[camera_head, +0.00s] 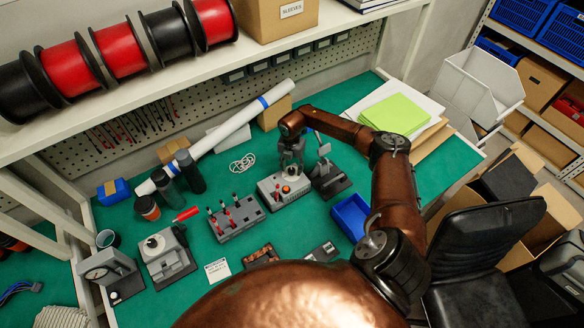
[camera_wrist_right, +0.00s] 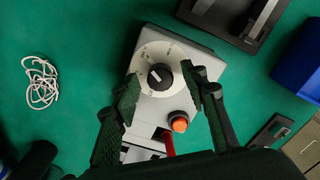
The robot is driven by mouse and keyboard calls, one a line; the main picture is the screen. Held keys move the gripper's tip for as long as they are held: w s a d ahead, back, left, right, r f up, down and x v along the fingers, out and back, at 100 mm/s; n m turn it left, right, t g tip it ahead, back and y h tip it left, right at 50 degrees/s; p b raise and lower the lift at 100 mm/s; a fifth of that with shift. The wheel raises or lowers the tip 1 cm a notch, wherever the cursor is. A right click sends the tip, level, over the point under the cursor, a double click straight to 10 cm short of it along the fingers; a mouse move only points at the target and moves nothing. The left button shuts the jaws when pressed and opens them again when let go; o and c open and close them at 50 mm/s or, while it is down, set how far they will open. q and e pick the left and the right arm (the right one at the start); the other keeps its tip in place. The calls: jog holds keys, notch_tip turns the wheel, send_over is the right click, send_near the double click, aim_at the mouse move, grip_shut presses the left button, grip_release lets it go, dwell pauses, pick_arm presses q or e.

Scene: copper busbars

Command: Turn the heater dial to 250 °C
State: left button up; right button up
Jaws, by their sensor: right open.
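The heater box (camera_head: 268,194) is a light grey unit on the green table, in the middle of the head view. In the right wrist view its dial is a black knob (camera_wrist_right: 160,76) with a white pointer mark, centred on a round white scale plate (camera_wrist_right: 149,54). The scale numbers are too small to read. An orange button (camera_wrist_right: 180,122) sits below the dial. My right gripper (camera_head: 291,163) is over the box and points down. In the wrist view its open fingers (camera_wrist_right: 159,78) appear on either side of the knob; contact cannot be told. My left gripper is not in view.
A grey rack with red-handled tools (camera_head: 237,219) stands left of the heater box. A dark press-like fixture (camera_head: 328,180) stands close on its right, with a blue bin (camera_head: 351,216) beyond. A white cable coil (camera_head: 243,163) lies behind on the green table.

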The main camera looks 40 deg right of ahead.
aim_at(291, 170)
jog(key=shift+r, duration=0.2)
notch_tip(291, 170, up, 12)
jog(key=shift+f, duration=0.2)
dwell(0.6)
